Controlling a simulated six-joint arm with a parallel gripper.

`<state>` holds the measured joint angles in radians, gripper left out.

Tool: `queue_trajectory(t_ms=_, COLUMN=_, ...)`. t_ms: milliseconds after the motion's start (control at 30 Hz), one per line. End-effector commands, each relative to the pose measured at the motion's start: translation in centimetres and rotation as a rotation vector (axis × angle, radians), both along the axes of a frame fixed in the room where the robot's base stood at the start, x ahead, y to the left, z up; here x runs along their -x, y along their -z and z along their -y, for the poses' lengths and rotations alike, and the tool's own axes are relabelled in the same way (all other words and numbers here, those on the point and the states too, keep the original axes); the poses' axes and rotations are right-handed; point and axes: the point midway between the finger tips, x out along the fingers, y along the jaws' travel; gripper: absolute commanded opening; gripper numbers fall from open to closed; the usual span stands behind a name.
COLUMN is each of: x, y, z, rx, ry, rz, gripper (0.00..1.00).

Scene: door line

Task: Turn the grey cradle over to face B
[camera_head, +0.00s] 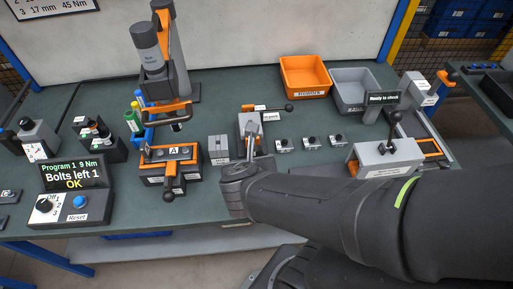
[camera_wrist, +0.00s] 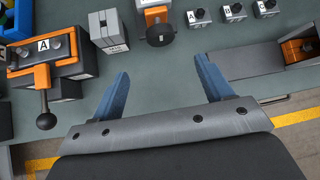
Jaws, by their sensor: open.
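The grey cradle (camera_head: 172,151) sits in an orange-and-dark stand left of centre on the bench. Its upper face carries a white label A; I see no B label on it. A lever with a black ball knob (camera_head: 168,194) sticks out at its front. In the wrist view the cradle (camera_wrist: 48,45) is at upper left, with the ball knob (camera_wrist: 46,121) hanging below it. My gripper (camera_wrist: 165,82) is open and empty, with its blue fingers spread over bare bench, right of the cradle and touching nothing. In the head view my arm hides the fingers.
A grey block (camera_head: 219,150) stands just right of the cradle. A screwdriver tool (camera_head: 147,45) on a post rises behind it. A display (camera_head: 74,176) at left reads "Bolts left 1 OK". Orange (camera_head: 304,63) and grey (camera_head: 338,98) bins stand at the back.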

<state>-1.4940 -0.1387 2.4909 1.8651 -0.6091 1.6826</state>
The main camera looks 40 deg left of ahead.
Motion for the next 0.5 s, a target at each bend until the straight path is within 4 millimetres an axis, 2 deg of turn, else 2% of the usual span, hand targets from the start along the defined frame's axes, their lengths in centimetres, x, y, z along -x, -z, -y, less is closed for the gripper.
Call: queue_trajectory(t_ms=500, x=-2.9, y=3.5, z=-2.0, rx=0.008, ry=0.000, rz=-0.001, gripper=0.72)
